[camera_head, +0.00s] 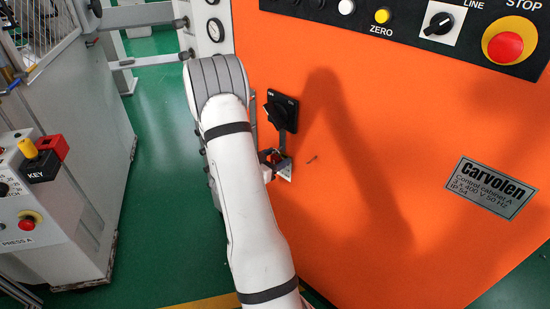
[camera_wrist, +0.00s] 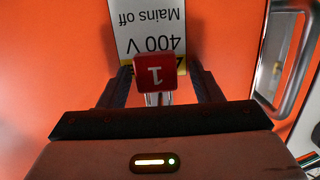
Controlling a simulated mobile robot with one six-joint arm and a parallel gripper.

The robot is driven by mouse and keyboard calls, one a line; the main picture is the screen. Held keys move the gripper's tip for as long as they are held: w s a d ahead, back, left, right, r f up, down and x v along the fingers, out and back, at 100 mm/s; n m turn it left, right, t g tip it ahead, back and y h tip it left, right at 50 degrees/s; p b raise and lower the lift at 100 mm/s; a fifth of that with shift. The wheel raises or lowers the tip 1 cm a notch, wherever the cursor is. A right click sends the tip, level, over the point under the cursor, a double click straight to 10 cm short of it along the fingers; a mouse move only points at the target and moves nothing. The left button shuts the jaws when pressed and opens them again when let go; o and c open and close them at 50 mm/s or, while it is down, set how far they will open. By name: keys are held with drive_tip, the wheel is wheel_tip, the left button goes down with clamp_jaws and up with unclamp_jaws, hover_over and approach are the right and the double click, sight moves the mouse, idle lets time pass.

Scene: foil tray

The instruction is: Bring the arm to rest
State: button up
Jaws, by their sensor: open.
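Gaps show between the fingers and the red body. Its metal shackle is partly visible; what it passes through is hidden. My gripper (camera_head: 277,160) is beside the cabinet front, just below a black rotary switch (camera_head: 282,111), and is partly hidden by the arm.
A white "400 V Mains off" label (camera_wrist: 150,30) is behind the red body. A grey handle (camera_wrist: 275,60) is at the right of the wrist view. The press console (camera_head: 40,195) stands left; green floor (camera_head: 155,150) is clear between. Buttons, including a red stop (camera_head: 505,46), line the cabinet top.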

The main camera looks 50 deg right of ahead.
drive_tip(key=a+r, duration=0.1)
drive_tip(key=a, duration=0.6)
drive_tip(key=shift+s+a+r, duration=0.2)
drive_tip(key=shift+s+a, duration=0.05)
drive_tip(key=shift+a, duration=0.05)
drive_tip(key=w+a+r+n+t+y, duration=0.4)
drive_tip(key=w+a+r+t+y, duration=0.25)
drive_tip(key=w+a, duration=0.25)
drive_tip(key=a+r+n+t+y+p, duration=0.1)
drive_tip(key=a+r+n+y, duration=0.15)
drive_tip(key=a, duration=0.35)
drive_tip(key=a+r+n+t+y+p, duration=0.1)
drive_tip(key=a+r+n+t+y, duration=0.1)
drive_tip(key=a+n+y, duration=0.3)
drive_tip(key=s+a+r+n+g+y, duration=0.3)
drive_tip(key=s+a+r, duration=0.1)
drive_tip(key=s+a, duration=0.5)
drive_tip(key=s+a+r+n+g, duration=0.1)
drive_tip(key=s+g, duration=0.1)
drive_tip(key=s, duration=0.5)
drive_tip(key=s+a+r+n+g+p, duration=0.1)
drive_tip(key=s+n+g, duration=0.1)
drive_tip(key=s, duration=0.4)
drive_tip(key=shift+s+r+h, duration=0.25)
drive_tip(key=shift+s+h, duration=0.1)
drive_tip(key=shift+h, duration=0.05)
